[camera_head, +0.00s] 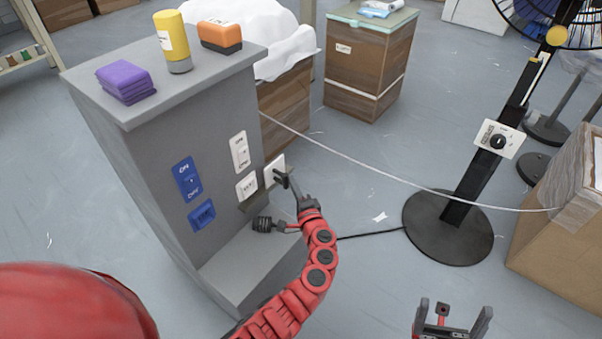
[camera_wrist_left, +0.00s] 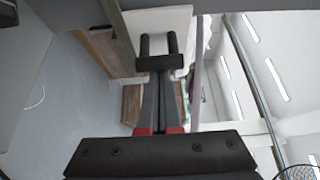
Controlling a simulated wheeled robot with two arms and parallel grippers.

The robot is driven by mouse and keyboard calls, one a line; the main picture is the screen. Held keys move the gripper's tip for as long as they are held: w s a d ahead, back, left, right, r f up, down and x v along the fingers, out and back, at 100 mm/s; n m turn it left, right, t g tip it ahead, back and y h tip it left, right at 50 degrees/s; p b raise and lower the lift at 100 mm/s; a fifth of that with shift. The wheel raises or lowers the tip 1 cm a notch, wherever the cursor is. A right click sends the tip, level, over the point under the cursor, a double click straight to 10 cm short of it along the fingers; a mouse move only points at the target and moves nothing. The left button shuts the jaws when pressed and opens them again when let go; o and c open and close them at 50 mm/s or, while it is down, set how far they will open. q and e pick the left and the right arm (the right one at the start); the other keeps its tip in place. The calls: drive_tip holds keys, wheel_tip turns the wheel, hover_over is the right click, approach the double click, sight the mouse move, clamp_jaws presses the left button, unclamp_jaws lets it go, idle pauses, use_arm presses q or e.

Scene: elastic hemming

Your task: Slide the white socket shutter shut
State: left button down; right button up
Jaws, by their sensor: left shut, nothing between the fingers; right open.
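The white socket (camera_head: 247,187) is on the front of the grey cabinet, below the white switch (camera_head: 239,151). The white shutter (camera_head: 274,168) is a plate that stands out to the right of the socket, at the cabinet's right edge. My left gripper (camera_head: 282,179) is shut and empty at the shutter, overlapping its lower right part. In the left wrist view the closed fingertips (camera_wrist_left: 158,47) lie in front of the white plate (camera_wrist_left: 150,20); I cannot tell if they touch it. My right gripper (camera_head: 455,325) is open at the bottom, far from the cabinet.
A blue switch (camera_head: 187,179) and blue socket (camera_head: 202,215) are left of the white ones. A black plug (camera_head: 262,224) is by the cabinet's lower ledge. Purple (camera_head: 124,82), yellow (camera_head: 172,40) and orange (camera_head: 220,35) items stand on top. A fan stand (camera_head: 449,225) is right.

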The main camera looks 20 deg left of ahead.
use_arm(q)
drive_tip(key=s+a+p, duration=0.1)
drive_tip(key=s+a, duration=0.2)
drive_tip(key=s, duration=0.6)
drive_tip(key=shift+a+p, duration=0.15)
drive_tip(key=shift+p, duration=0.2)
drive_tip(key=shift+w, duration=0.1)
